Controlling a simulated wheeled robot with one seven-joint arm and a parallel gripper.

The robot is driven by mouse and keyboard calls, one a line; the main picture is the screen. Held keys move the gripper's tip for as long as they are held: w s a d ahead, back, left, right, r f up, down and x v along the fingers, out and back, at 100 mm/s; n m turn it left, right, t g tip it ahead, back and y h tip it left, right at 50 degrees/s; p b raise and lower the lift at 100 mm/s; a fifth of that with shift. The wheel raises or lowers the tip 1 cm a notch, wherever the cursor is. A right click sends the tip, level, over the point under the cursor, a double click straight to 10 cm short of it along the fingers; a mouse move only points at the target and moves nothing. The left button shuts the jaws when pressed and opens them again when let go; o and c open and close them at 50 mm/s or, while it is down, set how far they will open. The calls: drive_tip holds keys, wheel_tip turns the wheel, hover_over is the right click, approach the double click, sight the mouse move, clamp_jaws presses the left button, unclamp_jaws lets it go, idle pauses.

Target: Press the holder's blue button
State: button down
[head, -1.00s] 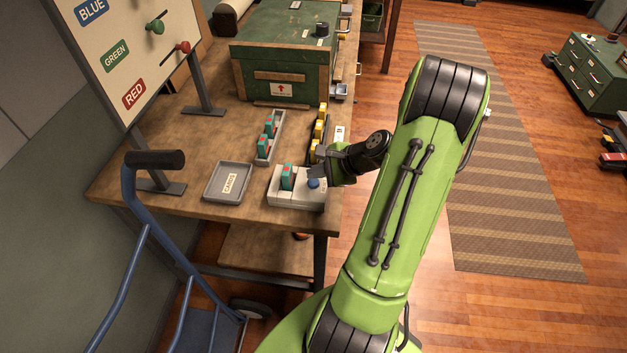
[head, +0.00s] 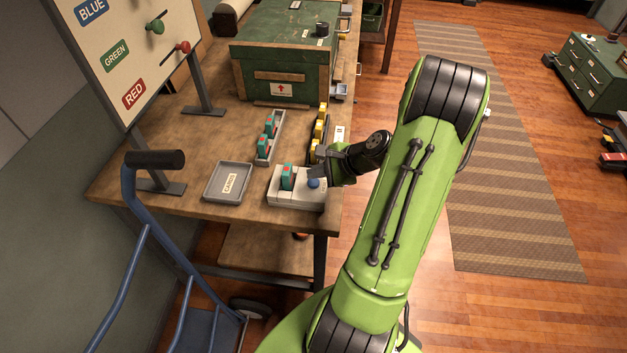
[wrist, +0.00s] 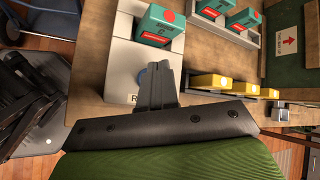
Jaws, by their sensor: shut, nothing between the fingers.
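The holder (head: 283,197) is a pale grey block at the workbench's near right corner, with a teal and red piece (head: 287,177) standing upright in it. Its round blue button (head: 313,183) is on the right part of the top. My gripper (head: 318,171) is shut and empty, its tips just over or at the button; I cannot tell whether they touch it. In the wrist view, the shut fingers (wrist: 155,82) partly cover the blue button (wrist: 142,78). The holder (wrist: 119,68) and its teal and red piece (wrist: 161,27) show beyond them.
A grey tray labelled CARDS (head: 212,193) lies left of the holder. Racks of teal pieces (head: 262,158) and yellow pieces (head: 320,130) stand behind it. A green chest (head: 285,50) is farther back. A blue hand truck (head: 135,220) and a signboard (head: 130,60) are at the left.

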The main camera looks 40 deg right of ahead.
sight(317, 183)
drive_tip(key=shift+f, duration=0.4)
drive_tip(key=shift+f+b, duration=0.45)
drive_tip(key=shift+f, duration=0.05)
idle(0.4)
drive_tip(key=shift+r+p, duration=0.95)
wheel_tip(317, 183, up, 5)
drive_tip(key=p, duration=0.5)
drive_tip(key=shift+r, duration=0.1)
idle(0.5)
